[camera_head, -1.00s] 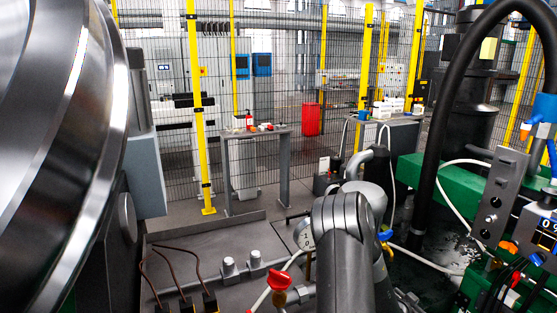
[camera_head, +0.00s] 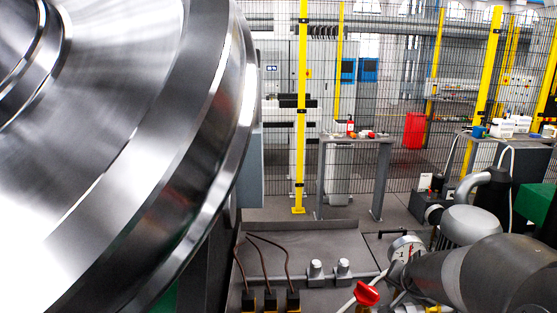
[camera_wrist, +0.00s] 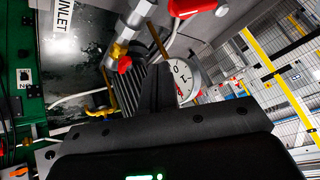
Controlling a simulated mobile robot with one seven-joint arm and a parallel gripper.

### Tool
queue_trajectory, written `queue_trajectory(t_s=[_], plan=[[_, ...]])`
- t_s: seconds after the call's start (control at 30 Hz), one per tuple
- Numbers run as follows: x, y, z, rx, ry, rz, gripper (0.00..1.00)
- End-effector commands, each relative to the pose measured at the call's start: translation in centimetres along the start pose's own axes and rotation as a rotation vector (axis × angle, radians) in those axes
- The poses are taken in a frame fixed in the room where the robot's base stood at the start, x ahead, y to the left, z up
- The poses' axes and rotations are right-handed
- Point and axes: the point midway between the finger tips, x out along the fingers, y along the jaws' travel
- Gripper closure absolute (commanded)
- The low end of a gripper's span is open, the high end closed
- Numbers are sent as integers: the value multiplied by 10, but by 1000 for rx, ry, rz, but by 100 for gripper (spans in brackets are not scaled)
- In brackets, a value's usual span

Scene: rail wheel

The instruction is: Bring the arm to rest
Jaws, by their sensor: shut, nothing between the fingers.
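My gripper (camera_wrist: 157,72) shows in the wrist view as dark fingers rising from a wide black body. The fingers are closed together and hold nothing. A round white gauge (camera_wrist: 183,80) shows just right of the fingers, and a red-handled valve (camera_wrist: 190,7) shows above them. I cannot tell how far the fingers are from these. In the head view my dark arm (camera_head: 500,275) reaches in from the lower right, close to the gauge (camera_head: 405,250). My gripper cannot be made out there.
A large shiny metal wheel (camera_head: 150,170) fills the left of the head view. A red valve handle (camera_head: 367,294) and pipe fittings (camera_head: 316,270) lie low in the middle. A grey table (camera_head: 357,139) stands behind, before a mesh fence with yellow posts (camera_head: 301,120). Some floor is clear before it.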

Motion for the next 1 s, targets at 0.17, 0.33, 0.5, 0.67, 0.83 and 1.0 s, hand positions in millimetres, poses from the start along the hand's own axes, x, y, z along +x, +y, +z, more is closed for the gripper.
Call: queue_trajectory(t_s=[0.17,0.33,0.5,0.67,0.83,1.0], plan=[[-60,-36,33,-154,-70,-75,100],[-114,-52,70,-314,-132,-121,100],[-164,-56,110,-477,-180,-144,100],[-198,-48,140,-600,-210,-145,100],[-215,-41,156,-668,-227,-138,100],[-218,-40,160,-683,-232,-136,100]])
